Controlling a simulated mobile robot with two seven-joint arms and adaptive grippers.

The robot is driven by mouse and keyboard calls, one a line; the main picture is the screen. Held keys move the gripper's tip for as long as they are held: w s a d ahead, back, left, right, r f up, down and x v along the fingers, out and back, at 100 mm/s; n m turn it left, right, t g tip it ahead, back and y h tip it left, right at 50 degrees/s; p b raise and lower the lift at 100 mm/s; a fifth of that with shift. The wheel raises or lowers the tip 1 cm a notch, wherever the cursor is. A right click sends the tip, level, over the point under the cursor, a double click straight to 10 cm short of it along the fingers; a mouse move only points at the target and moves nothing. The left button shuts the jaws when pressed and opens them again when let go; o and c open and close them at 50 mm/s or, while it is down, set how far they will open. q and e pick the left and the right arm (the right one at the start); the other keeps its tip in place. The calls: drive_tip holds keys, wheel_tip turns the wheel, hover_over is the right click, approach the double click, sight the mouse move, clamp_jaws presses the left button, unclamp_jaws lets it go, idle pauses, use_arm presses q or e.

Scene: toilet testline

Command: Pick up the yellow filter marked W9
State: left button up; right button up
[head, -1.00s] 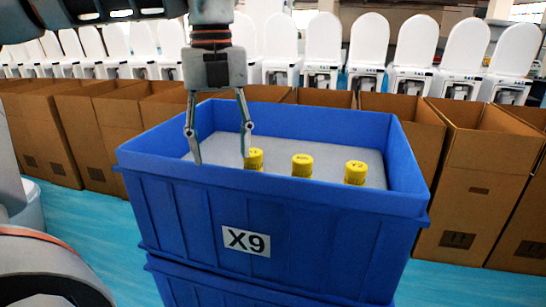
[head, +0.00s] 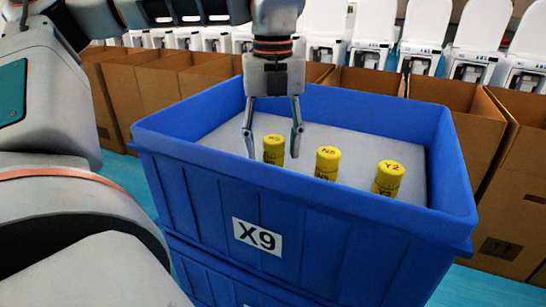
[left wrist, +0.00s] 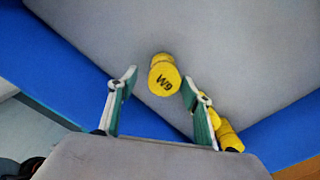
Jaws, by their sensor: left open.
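The yellow filter marked W9 (left wrist: 161,77) is a short round cylinder with a black label on top. It stands on the grey floor inside the blue bin and lies between the fingertips of my left gripper in the left wrist view. In the head view, a yellow filter (head: 274,149) at the left of the row, its label too blurred to read surely, appears between the same fingertips. My left gripper (head: 273,152) is open and empty, pointing down into the bin; it also shows in the left wrist view (left wrist: 159,84). My right gripper is not seen.
Two more yellow filters stand to the right, a middle one (head: 327,163) and one marked Y2 (head: 388,178). The blue bin (head: 345,225), labelled X9, has raised walls around them. Cardboard boxes (head: 455,122) and white toilets line the back.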

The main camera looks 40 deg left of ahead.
use_arm(q)
drive_tip(key=shift+f, duration=0.9)
drive_tip(key=c, duration=1.2)
